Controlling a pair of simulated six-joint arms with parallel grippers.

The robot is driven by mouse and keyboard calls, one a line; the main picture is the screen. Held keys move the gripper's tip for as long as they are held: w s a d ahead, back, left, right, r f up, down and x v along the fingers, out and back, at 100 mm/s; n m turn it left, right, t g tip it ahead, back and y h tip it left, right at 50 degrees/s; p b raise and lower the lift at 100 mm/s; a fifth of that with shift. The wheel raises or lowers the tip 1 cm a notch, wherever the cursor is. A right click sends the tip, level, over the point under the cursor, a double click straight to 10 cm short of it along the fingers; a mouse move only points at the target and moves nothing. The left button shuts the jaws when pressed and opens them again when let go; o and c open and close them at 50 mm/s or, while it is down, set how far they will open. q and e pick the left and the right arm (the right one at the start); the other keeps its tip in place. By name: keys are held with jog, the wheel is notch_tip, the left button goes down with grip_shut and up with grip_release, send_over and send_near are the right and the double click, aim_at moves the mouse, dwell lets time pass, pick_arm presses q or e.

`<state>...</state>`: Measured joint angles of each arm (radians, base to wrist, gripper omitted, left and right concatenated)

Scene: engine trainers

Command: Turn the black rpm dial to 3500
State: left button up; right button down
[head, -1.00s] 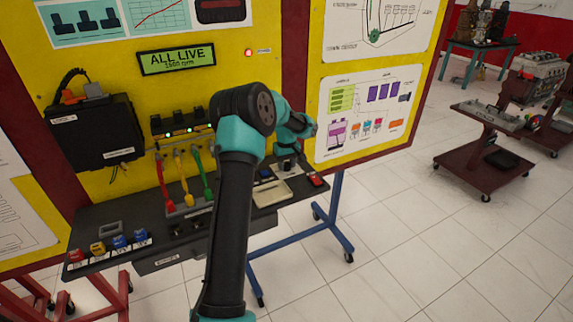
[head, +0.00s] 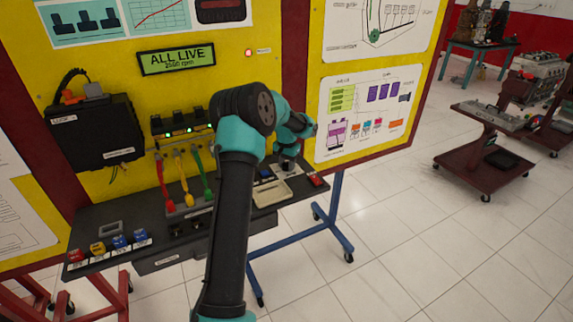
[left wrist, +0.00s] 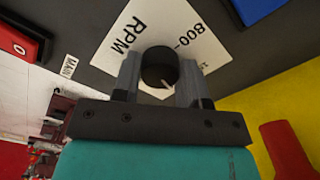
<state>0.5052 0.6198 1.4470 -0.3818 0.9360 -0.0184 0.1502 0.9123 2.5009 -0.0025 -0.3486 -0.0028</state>
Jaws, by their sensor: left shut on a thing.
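The black rpm dial (left wrist: 158,66) sits on a white plate (left wrist: 125,38) marked RPM and 800 in the left wrist view. A pale pointer mark shows on its face. My left gripper (left wrist: 160,82) is shut on the dial, one finger on each side. In the head view my left gripper (head: 287,158) is at the right end of the black shelf, where the dial is mostly hidden. The green display (head: 177,58) reads ALL LIVE above a blurred rpm figure that looks like 2500-odd. My right gripper is not in view.
A red block (head: 317,181) with a MAIN label, a blue block (head: 265,173) and a cream tray (head: 272,194) are close to the dial. Red, yellow and green levers (head: 184,185) stand to the left. A yellow panel (head: 285,60) rises behind the shelf.

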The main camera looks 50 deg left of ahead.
pick_arm(q)
jog(key=m, duration=0.4)
jog(key=shift+m, duration=0.3)
jog(key=m, duration=0.3)
jog(key=shift+m, duration=0.4)
jog(key=m, duration=0.3)
jog(key=shift+m, duration=2)
jog(key=o, duration=0.9)
jog(key=shift+r, duration=0.1)
